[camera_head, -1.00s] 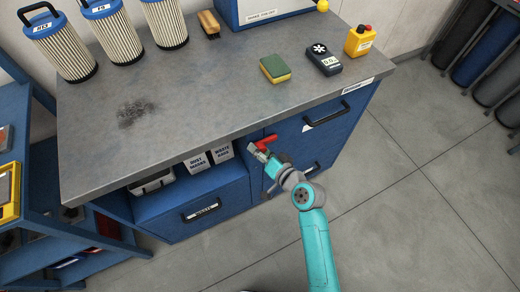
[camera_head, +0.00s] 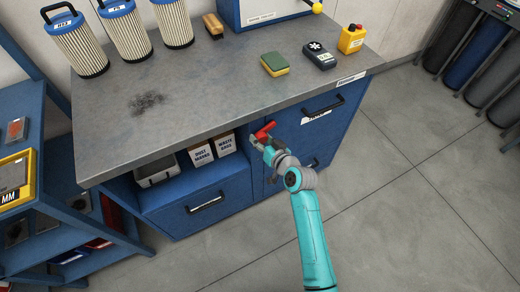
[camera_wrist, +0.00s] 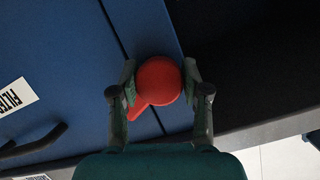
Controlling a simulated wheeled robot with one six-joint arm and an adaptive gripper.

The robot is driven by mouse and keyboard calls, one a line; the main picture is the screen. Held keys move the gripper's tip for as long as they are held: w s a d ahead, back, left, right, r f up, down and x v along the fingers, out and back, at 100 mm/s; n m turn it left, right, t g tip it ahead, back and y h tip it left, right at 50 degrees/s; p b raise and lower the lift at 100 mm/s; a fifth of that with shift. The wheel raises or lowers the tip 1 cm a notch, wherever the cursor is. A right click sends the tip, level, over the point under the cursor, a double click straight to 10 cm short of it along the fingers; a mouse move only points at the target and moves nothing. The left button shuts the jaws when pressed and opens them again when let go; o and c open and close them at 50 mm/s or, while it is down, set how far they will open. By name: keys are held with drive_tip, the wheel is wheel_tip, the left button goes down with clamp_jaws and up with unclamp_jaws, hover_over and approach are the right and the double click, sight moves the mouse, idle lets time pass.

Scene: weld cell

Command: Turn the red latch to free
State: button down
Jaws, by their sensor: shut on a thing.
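The red latch (camera_head: 264,130) is mounted on the front of the blue workbench cabinet (camera_head: 293,140), just below the worktop's front edge. In the wrist view, its round red knob (camera_wrist: 159,80) sits between my two fingers, with a short red lever pointing toward the lower left. My gripper (camera_wrist: 160,92) is shut on the latch, with a finger touching each side. In the head view my gripper (camera_head: 261,140) is small and partly covers the latch. Its base behind the knob is hidden.
The grey worktop (camera_head: 200,95) overhangs the latch. Drawer handles (camera_head: 324,106) stick out nearby. An open shelf with white boxes (camera_head: 200,153) lies to the left. On top stand filters (camera_head: 126,33), a sponge (camera_head: 275,64) and a yellow button box (camera_head: 352,39). The floor (camera_head: 400,200) at right is clear.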

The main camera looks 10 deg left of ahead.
drive_tip(key=n+t+h, duration=0.1)
drive_tip(key=n, duration=0.1)
drive_tip(key=n+t+h, duration=0.1)
drive_tip(key=n, duration=0.1)
drive_tip(key=shift+r+n, duration=0.15)
drive_tip(key=shift+n, duration=0.15)
drive_tip(key=n+t, duration=0.1)
drive_tip(key=n, duration=0.1)
drive_tip(key=n+t+h, duration=0.1)
drive_tip(key=n, duration=0.2)
drive_tip(key=shift+w+a, duration=0.1)
idle(0.4)
drive_tip(key=c, duration=0.5)
unclamp_jaws()
drive_tip(key=shift+c, duration=0.2)
drive_tip(key=shift+s+d, duration=0.2)
drive_tip(key=shift+s, duration=0.35)
drive_tip(key=v, duration=1.1)
drive_tip(key=shift+a, duration=0.15)
